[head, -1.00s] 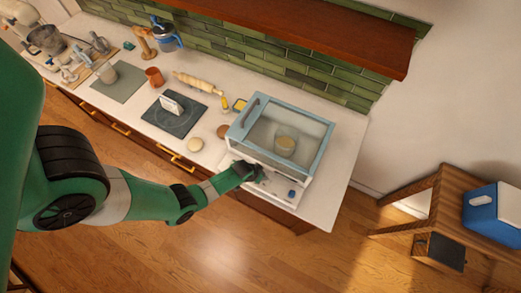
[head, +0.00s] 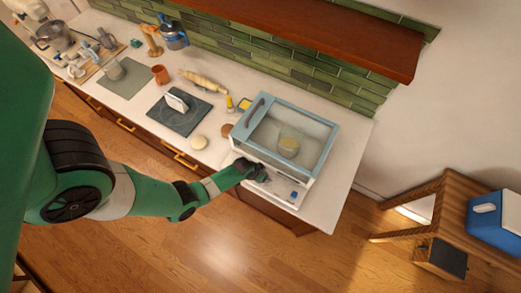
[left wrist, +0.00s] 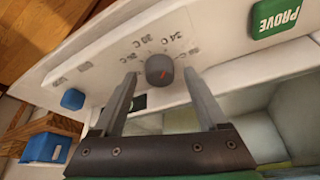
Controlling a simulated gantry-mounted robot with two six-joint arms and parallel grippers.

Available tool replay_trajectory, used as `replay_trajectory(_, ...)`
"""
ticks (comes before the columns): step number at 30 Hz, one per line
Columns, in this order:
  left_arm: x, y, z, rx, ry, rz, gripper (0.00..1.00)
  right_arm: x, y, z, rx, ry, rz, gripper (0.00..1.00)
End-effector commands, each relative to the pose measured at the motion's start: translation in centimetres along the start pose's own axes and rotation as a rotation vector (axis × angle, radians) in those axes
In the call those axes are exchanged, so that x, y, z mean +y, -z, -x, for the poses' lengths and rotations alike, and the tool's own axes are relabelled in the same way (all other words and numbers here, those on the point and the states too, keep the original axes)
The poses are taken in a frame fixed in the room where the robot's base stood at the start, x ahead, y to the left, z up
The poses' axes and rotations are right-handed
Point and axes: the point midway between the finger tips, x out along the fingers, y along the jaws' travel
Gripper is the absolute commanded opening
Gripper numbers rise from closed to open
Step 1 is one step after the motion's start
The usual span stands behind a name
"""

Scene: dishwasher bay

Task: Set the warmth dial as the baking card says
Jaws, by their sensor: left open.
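In the head view the left gripper (head: 258,174) covers the dial. A small white card (head: 177,102) stands on a dark slab; its writing is unreadable. My right gripper is not in view.
A green PROVE button (left wrist: 275,18) and a blue button (left wrist: 73,99) flank the dial. A round pale item (head: 199,142), a rolling pin (head: 203,81) and an orange cup (head: 160,74) are on the counter to the left.

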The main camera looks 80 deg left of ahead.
Motion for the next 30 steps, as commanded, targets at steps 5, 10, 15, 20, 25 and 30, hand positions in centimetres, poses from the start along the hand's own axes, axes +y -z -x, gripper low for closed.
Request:
replay_trajectory(5,0.0,0.1,2.0,0.001,0.0,0.0,0.76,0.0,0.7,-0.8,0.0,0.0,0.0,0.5)
replay_trajectory(10,0.0,0.0,5.0,0.002,0.001,0.0,0.76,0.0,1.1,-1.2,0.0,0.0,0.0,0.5)
replay_trajectory(15,0.0,-4.8,6.7,-0.005,0.0,0.002,0.76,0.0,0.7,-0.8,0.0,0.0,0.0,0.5)
replay_trajectory(20,0.0,-8.5,8.2,-0.003,0.0,0.002,0.76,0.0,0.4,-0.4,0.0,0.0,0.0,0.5)
replay_trajectory(25,0.0,-10.6,9.2,-0.001,0.0,0.001,0.76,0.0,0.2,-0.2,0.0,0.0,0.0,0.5)
replay_trajectory(30,0.0,-11.2,9.5,0.0,0.0,0.001,0.76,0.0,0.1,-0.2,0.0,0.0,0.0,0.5)
